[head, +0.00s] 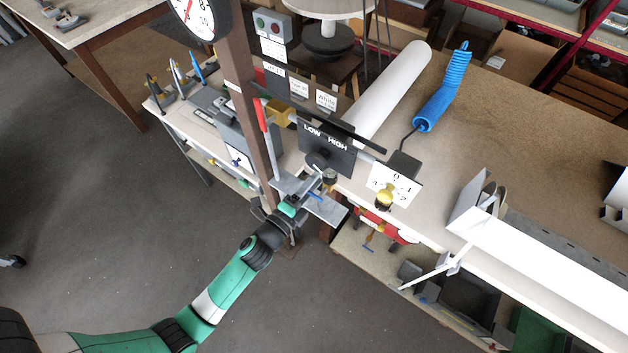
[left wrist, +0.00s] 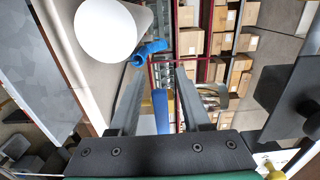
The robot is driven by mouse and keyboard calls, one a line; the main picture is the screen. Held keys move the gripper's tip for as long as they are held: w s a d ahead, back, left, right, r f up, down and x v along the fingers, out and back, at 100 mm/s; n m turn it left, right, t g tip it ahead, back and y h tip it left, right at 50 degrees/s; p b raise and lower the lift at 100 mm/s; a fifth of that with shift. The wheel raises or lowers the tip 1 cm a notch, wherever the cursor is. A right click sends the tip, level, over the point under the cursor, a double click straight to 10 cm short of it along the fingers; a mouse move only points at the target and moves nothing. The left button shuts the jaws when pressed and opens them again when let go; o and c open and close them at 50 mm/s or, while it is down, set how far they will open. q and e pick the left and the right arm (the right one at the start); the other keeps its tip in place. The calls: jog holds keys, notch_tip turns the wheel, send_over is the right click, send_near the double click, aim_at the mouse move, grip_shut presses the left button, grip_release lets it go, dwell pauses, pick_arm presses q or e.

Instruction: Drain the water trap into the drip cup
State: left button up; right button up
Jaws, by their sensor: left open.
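The water trap (head: 329,177) appears to be the small dark-and-metal fitting under the LOW/HIGH panel; it is small in the head view. A shiny rounded part, likely its bowl (left wrist: 213,97), shows right of the fingers in the left wrist view. A thin blue piece (head: 314,195) sits just below the trap; a blue upright bar (left wrist: 161,110) shows between the fingers in the wrist view. My left gripper (head: 305,194) is open around or behind that bar; contact cannot be told. It also shows in the wrist view (left wrist: 158,84). I cannot make out the drip cup. My right gripper is not in view.
A grey plate (head: 326,209) sticks out below the trap. The LOW/HIGH panel (head: 327,149) and a brown post (head: 252,110) stand close by. A white roll (head: 392,92) and coiled blue hose (head: 443,90) lie on the bench. Open floor lies in front.

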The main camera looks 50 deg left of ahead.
aim_at(321, 193)
pick_arm(q)
grip_shut()
jog(key=shift+f, duration=0.1)
dwell(0.4)
jog(key=f+n+b, duration=0.1)
jog(key=n+b, duration=0.2)
jog(key=n, duration=0.1)
jog(key=d+f+n+b, duration=0.1)
jog(key=n+b, duration=0.2)
jog(key=n, duration=0.1)
jog(key=f+n+b, duration=0.1)
jog(key=n+b, duration=0.2)
jog(key=n, duration=0.1)
jog(key=shift+w+d+f+n+b, duration=0.15)
jog(key=shift+d+f+n+b, duration=0.1)
jog(key=shift+d+n+b, duration=0.3)
jog(key=shift+n+b, duration=0.4)
jog(key=shift+n, duration=0.05)
jog(key=shift+r, duration=0.25)
